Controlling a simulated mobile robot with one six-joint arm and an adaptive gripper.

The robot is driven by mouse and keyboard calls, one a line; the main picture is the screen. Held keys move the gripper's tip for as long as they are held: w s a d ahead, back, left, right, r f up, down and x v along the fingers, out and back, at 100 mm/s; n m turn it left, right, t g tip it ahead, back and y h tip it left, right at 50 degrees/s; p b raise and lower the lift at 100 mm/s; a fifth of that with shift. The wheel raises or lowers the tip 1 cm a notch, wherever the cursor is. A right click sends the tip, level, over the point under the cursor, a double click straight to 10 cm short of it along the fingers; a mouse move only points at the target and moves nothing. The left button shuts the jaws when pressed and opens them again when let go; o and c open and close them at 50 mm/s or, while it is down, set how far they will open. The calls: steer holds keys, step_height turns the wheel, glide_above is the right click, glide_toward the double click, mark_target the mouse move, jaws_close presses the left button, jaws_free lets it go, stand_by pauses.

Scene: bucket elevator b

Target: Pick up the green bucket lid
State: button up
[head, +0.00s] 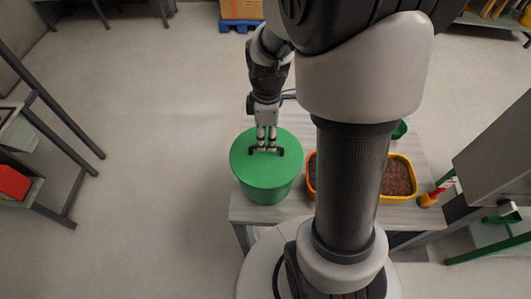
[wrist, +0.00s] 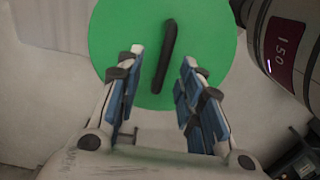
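The green bucket lid (head: 245,160) is a round disc lying on top of the green bucket (head: 266,193), which stands on a table. The lid fills the upper middle of the wrist view (wrist: 115,35). Its dark bar handle (wrist: 165,55) lies between my two fingertips. My gripper (head: 266,147) points down at the handle from above. In the wrist view my gripper (wrist: 162,62) is open, with a gap on both sides of the handle. I cannot tell how far down the fingertips reach beside the handle.
An orange-rimmed bin (head: 311,178) and a yellow bin (head: 401,182) of brown material stand on the table (head: 244,212), partly behind my arm. A red and yellow object (head: 436,193) is at the right. Shelving (head: 50,115) stands at the left. The floor between is clear.

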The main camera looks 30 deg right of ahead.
mark_target(266, 146)
steer(key=f, duration=0.2)
steer(key=f+b, duration=0.1)
steer(key=f, duration=0.2)
steer(key=shift+s+a+f, duration=0.1)
steer(key=shift+s+a, duration=0.05)
steer(key=shift+a, duration=0.05)
jaws_close()
stand_by(0.4)
